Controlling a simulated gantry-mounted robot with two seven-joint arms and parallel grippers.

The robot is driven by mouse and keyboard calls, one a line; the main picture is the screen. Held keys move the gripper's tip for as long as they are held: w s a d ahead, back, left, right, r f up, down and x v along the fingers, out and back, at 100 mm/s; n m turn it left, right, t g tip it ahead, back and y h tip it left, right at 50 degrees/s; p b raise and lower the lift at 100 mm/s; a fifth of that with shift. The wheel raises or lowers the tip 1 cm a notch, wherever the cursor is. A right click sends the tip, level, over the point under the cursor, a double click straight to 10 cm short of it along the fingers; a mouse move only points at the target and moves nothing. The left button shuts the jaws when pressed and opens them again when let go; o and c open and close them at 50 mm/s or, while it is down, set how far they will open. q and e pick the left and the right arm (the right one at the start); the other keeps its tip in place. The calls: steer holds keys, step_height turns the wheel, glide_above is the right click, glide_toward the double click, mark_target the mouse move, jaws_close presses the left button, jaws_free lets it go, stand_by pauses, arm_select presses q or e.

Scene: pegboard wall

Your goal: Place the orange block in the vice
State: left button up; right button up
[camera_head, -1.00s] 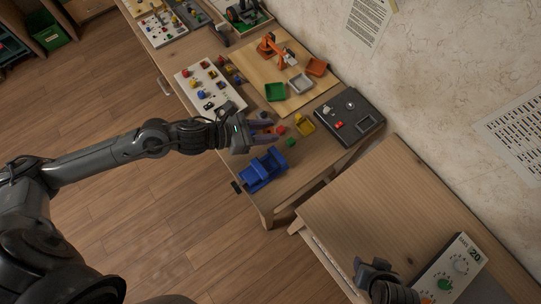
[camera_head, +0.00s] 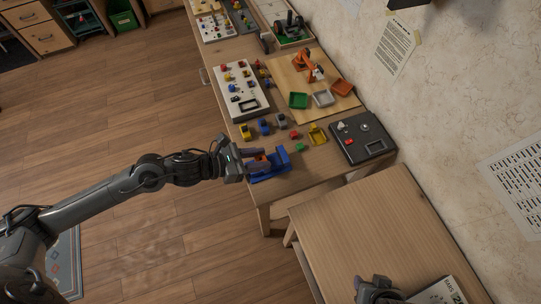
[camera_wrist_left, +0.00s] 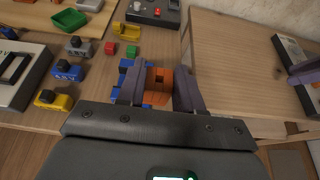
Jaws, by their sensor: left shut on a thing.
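The orange block (camera_wrist_left: 158,85) is between the fingers of my left gripper (camera_wrist_left: 160,92), which is shut on it. In the head view the left gripper (camera_head: 257,159) is at the blue vice (camera_head: 280,162), near the table's front corner. Only a little of the block (camera_head: 259,157) shows there. The fingers hide part of the vice, and blue parts of it (camera_wrist_left: 126,68) show beside and below the block in the wrist view. I cannot tell whether the block touches the vice. My right gripper (camera_head: 376,286) is at the bottom edge, its fingers unclear.
Beside the vice are a green block (camera_head: 299,147), a red block (camera_head: 295,135), a yellow piece (camera_head: 317,134) and several small coloured vices. A dark device (camera_head: 362,138) stands to the right. A lower wooden table (camera_head: 365,220) is mostly clear.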

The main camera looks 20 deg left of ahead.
arm_select(q)
steer(key=w+f, duration=0.1)
steer(key=w, duration=0.1)
steer(key=w+d+f, duration=0.1)
steer(key=w, duration=0.1)
steer(key=w+f, duration=0.2)
steer(key=shift+w+d+b, duration=0.2)
steer(key=shift+w+b, duration=0.05)
steer(key=shift+b, duration=0.05)
arm_select(e)
steer(key=shift+f, duration=0.35)
arm_select(q)
steer(key=shift+f+b, duration=0.3)
steer(key=shift+f, duration=1.7)
arm_select(e)
steer(key=shift+d+f, duration=0.2)
steer(key=shift+f, duration=0.1)
steer(key=shift+a, duration=0.1)
arm_select(q)
steer(key=shift+f, duration=0.15)
arm_select(e)
steer(key=shift+f, duration=0.2)
arm_select(q)
steer(key=o, duration=1)
arm_select(e)
steer(key=shift+a, duration=0.1)
